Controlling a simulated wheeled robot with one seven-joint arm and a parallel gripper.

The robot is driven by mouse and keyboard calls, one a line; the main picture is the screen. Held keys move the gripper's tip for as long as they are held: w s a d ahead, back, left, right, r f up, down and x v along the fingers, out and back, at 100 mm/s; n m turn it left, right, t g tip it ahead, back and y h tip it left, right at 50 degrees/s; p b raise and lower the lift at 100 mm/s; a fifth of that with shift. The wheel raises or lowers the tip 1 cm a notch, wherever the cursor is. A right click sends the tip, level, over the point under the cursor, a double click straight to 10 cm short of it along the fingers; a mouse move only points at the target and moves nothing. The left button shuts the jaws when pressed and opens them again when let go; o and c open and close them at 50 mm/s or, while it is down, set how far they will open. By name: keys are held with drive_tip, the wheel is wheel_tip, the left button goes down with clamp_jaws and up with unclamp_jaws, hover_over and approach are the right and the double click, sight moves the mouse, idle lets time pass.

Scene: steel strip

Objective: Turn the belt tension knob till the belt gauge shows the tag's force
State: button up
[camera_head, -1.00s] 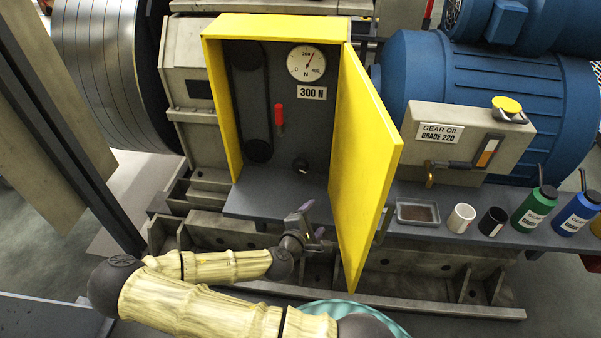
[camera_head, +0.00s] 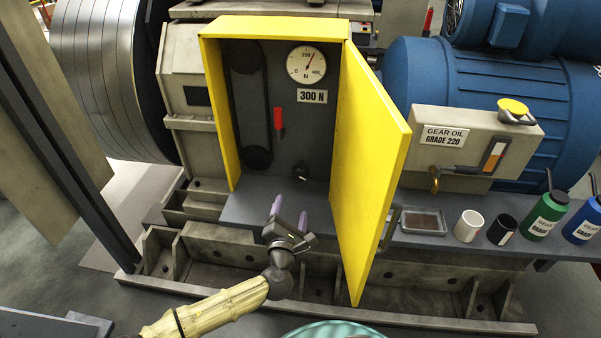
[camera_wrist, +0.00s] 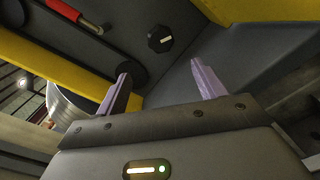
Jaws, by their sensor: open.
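The belt tension knob (camera_head: 300,171) is a small black knob with a white mark, low on the dark back panel inside the open yellow cabinet (camera_head: 222,120). It also shows in the wrist view (camera_wrist: 160,39), beyond my fingertips.
The yellow door (camera_head: 365,150) stands open on the right, close to my gripper. A red handle (camera_head: 278,122) sits left of the knob, beside the belt (camera_head: 251,110). A tray (camera_head: 420,222), a white cup (camera_head: 467,225), a black cup (camera_head: 502,229) and bottles stand right of the door.

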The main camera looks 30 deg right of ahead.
sight(300, 170)
drive_tip(key=shift+w+d+f+b, duration=0.2)
drive_tip(key=shift+w+b, duration=0.15)
drive_tip(key=shift+b, duration=0.7)
drive_tip(key=shift+w+d+f+b, duration=0.15)
drive_tip(key=shift+w+b, duration=0.2)
drive_tip(key=shift+b, duration=0.65)
drive_tip(key=b, duration=0.1)
drive_tip(key=d+b, duration=0.1)
drive_tip(key=b, duration=0.1)
drive_tip(key=shift+w+r, duration=0.1)
drive_tip(key=shift+w, duration=0.2)
drive_tip(key=b+x, duration=0.2)
drive_tip(key=x, duration=1.2)
drive_tip(key=shift+w+d+r, duration=0.15)
drive_tip(key=shift+w+r, duration=0.05)
drive_tip(key=c, duration=1)
